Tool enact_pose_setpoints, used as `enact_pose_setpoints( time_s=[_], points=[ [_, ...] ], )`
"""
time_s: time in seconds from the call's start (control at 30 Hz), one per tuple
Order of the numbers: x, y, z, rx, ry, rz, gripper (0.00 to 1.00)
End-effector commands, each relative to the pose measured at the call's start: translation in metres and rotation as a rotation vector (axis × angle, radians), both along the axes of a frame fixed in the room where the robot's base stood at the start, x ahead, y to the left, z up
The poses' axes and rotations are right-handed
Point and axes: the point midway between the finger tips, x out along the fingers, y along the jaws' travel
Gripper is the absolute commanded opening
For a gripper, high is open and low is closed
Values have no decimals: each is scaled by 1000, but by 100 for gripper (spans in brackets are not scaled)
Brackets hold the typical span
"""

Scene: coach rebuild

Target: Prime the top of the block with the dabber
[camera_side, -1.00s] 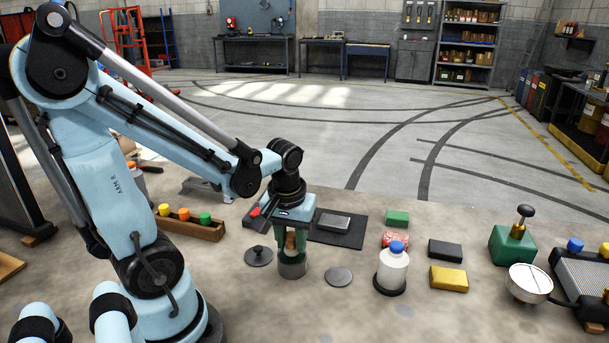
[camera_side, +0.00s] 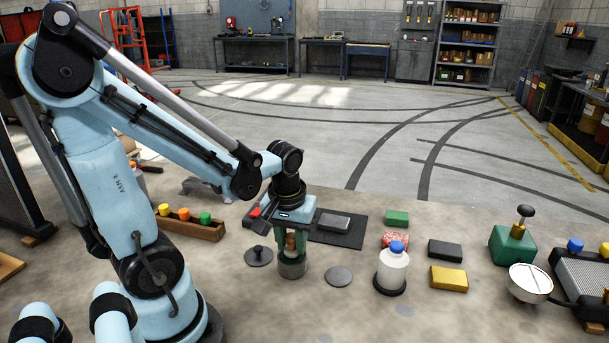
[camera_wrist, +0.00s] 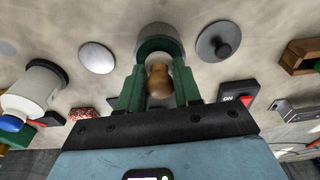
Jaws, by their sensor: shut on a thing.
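The dabber's wooden handle (camera_side: 291,242) shows between the fingers of my gripper (camera_side: 291,249), which is shut on it. In the wrist view the brown handle (camera_wrist: 159,82) sits between the green fingers (camera_wrist: 160,90). The dabber's lower end is hidden at a round grey pot (camera_side: 292,269), directly below the fingers. The pot (camera_wrist: 160,32) also shows in the wrist view, with a green ring toward me. A flat grey metal block (camera_side: 334,222) lies on a dark mat (camera_side: 352,239), behind and right of my gripper.
A knobbed lid (camera_side: 258,256) lies left of the pot, and a plain disc (camera_side: 339,277) lies to its right. A blue-capped bottle (camera_side: 393,268) stands further right, near several small coloured blocks. A wooden rack (camera_side: 196,228) with coloured caps is at left.

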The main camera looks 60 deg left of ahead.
Motion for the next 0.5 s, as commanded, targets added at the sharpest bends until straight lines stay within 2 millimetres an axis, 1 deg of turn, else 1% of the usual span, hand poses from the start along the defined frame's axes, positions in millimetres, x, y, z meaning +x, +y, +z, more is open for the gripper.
enact_pose_setpoints(
  time_s=[0.5],
  points=[
    [0,0,-6,0,0,0,9]
  ],
)
